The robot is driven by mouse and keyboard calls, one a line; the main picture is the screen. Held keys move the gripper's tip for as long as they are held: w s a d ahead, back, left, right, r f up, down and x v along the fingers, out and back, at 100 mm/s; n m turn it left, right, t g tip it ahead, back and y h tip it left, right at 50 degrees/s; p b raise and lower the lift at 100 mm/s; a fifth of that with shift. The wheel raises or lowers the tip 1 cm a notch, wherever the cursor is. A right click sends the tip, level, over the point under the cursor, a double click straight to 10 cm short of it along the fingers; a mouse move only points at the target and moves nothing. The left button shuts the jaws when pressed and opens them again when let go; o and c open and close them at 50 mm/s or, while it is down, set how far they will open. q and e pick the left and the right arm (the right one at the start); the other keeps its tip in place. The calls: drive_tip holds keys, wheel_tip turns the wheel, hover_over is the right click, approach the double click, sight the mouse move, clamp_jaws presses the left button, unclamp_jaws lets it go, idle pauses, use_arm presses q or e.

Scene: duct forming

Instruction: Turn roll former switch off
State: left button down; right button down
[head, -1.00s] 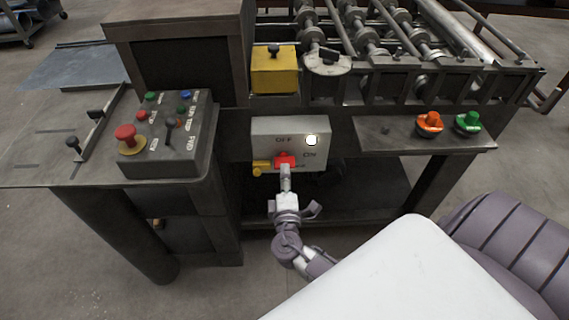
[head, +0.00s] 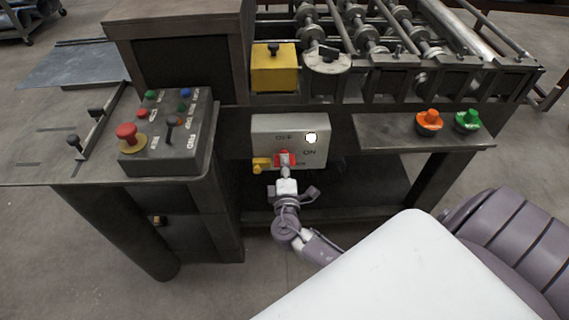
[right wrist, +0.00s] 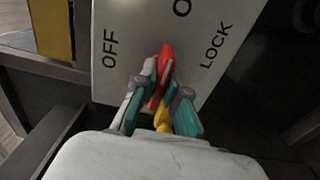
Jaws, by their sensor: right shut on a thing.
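The roll former switch is a red handle on a light grey switch box (head: 262,126) marked OFF and ON, with a white round lamp (head: 311,138) lit at its upper right. The red handle (head: 279,155) is partly hidden by my right gripper (head: 285,160) in the head view. In the right wrist view the red handle (right wrist: 166,62) stands between the fingers of my right gripper (right wrist: 160,100), which is shut on it. The words OFF and LOCK show on the box face there. A yellow part (head: 261,165) sits at the box's lower left. My left gripper is not in view.
A control panel (head: 150,165) with several buttons and a red mushroom knob stands left of the switch box. A yellow box (head: 274,72) is above it. Orange (head: 429,121) and green (head: 467,121) knobs sit on the ledge at right. Rollers fill the upper right.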

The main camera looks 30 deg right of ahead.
drive_tip(key=shift+n, duration=0.3)
drive_tip(key=n, duration=0.3)
drive_tip(key=shift+n, duration=0.4)
drive_tip(key=n+p, duration=0.1)
drive_tip(key=n, duration=0.4)
drive_tip(key=shift+p, duration=0.35)
drive_tip(key=n+p, duration=0.1)
drive_tip(key=n, duration=0.3)
drive_tip(key=shift+n+p, duration=0.35)
drive_tip(key=shift+n, duration=0.05)
drive_tip(key=shift+n+p, duration=0.7)
drive_tip(key=shift+n, duration=1)
drive_tip(key=shift+f+n, duration=0.1)
drive_tip(key=shift+n, duration=0.2)
drive_tip(key=c, duration=1.2)
unclamp_jaws()
